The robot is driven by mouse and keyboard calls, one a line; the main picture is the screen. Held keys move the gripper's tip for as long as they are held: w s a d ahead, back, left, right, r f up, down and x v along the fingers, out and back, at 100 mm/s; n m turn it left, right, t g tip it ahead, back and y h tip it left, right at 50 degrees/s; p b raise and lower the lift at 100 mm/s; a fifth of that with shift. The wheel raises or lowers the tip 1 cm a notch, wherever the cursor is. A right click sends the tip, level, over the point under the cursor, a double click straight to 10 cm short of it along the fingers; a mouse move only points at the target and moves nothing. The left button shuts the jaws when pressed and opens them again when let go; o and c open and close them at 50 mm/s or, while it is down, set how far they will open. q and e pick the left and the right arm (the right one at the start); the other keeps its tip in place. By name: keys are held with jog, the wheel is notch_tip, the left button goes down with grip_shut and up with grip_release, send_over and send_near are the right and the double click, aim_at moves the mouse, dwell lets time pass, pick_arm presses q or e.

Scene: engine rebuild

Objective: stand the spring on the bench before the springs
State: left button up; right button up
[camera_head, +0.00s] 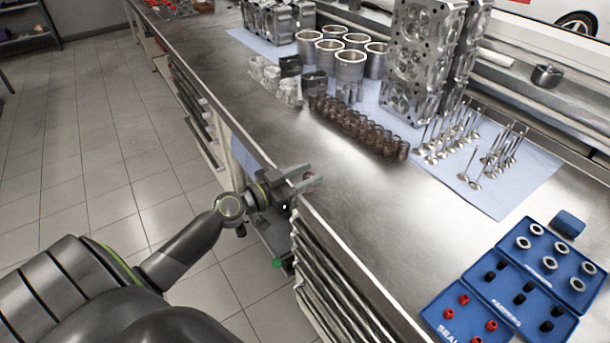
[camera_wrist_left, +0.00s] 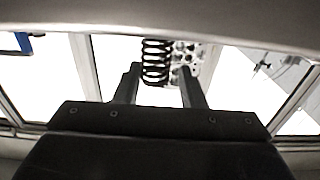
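My left gripper (camera_head: 308,179) is over the bench's front edge, to the left of the mat. In the left wrist view a single dark coil spring (camera_wrist_left: 155,62) stands between its two fingers (camera_wrist_left: 160,72), close against the left finger. The gripper looks shut on this spring, though contact at the right finger is not clear. In the head view only a small brownish patch shows between the fingers. A row of brown springs (camera_head: 358,126) stands upright on the bench, beyond the gripper and to its right. My right gripper is not in view.
The steel bench (camera_head: 345,210) is bare between the gripper and the springs. Cylinder liners (camera_head: 350,66) and a cylinder head (camera_head: 418,58) stand behind the springs. Valves (camera_head: 470,172) stand on the pale blue mat (camera_head: 510,200). Blue trays (camera_head: 515,300) lie at the right front.

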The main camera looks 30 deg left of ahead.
pick_arm(q)
jog(key=shift+o, duration=0.8)
